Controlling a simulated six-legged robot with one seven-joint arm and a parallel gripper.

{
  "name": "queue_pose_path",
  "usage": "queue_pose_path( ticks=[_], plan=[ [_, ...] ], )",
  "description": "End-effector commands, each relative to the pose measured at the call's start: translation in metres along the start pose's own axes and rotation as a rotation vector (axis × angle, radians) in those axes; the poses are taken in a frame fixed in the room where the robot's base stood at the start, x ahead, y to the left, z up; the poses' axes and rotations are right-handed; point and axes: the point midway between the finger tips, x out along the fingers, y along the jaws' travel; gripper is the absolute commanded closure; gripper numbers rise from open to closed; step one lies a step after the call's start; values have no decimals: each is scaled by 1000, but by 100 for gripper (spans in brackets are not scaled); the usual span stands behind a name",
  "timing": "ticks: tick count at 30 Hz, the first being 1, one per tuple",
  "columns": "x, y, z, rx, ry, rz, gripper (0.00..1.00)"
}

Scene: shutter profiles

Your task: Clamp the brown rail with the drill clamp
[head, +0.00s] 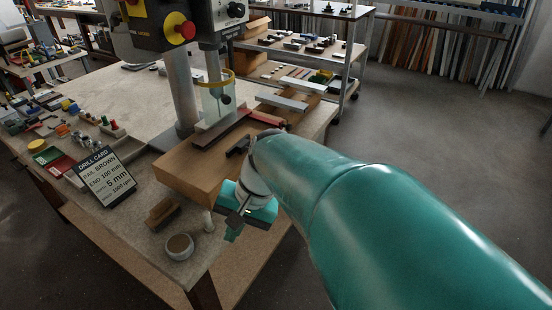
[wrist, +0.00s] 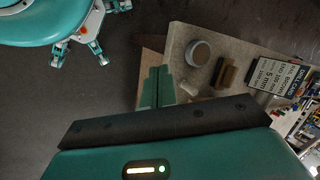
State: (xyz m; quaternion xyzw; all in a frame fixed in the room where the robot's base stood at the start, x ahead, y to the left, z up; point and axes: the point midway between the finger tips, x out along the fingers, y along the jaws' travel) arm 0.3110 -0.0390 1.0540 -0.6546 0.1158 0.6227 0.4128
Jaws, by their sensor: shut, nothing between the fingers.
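The brown rail (head: 222,130) lies on a wooden block under the drill press, in the head view. A small dark part (head: 238,147) sits on the block near the rail's right end. It may be the drill clamp, but my arm partly covers that area. My gripper (head: 232,237) is at the front edge of the bench, below and in front of the block, with its fingers pointing down. In the wrist view my gripper's teal fingers (wrist: 157,88) are together and empty, in front of the bench edge. Neither rail nor clamp can be made out in the wrist view.
A round tin (head: 179,246), a wooden brush-like block (head: 162,214) and a drill card (head: 108,176) are on the bench to the left of my gripper. The drill press column (head: 181,90) rises behind the rail. Open floor lies right.

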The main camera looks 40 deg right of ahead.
Motion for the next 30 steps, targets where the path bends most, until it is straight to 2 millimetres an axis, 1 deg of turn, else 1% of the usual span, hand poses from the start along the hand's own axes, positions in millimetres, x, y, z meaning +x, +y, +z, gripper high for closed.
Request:
queue_pose_path(
  ticks=[1, 5, 8, 11, 12, 14, 15, 17, 18, 19, 21, 24, 27, 30],
  plan=[
    [3, 6, -13, 127, -48, -45, 100],
    [6, 17, -43, 432, -166, -198, 100],
    [2, 28, -70, 658, -247, -337, 100],
    [-4, 47, -103, 872, -320, -496, 100],
    [-8, 57, -116, 954, -345, -564, 100],
    [-15, 75, -137, 1071, -382, -675, 100],
    [-20, 89, -151, 1147, -403, -751, 100],
    [-28, 113, -170, 1252, -432, -872, 100],
    [-33, 130, -182, 1316, -449, -952, 100],
    [-37, 143, -190, 1357, -461, -1011, 100],
    [-46, 172, -204, 1437, -479, -1133, 100],
    [-54, 202, -217, 1507, -493, -1260, 100],
    [-58, 215, -222, 1533, -498, -1319, 100],
    [-57, 213, -225, 1537, -500, -1329, 100]
  ],
)
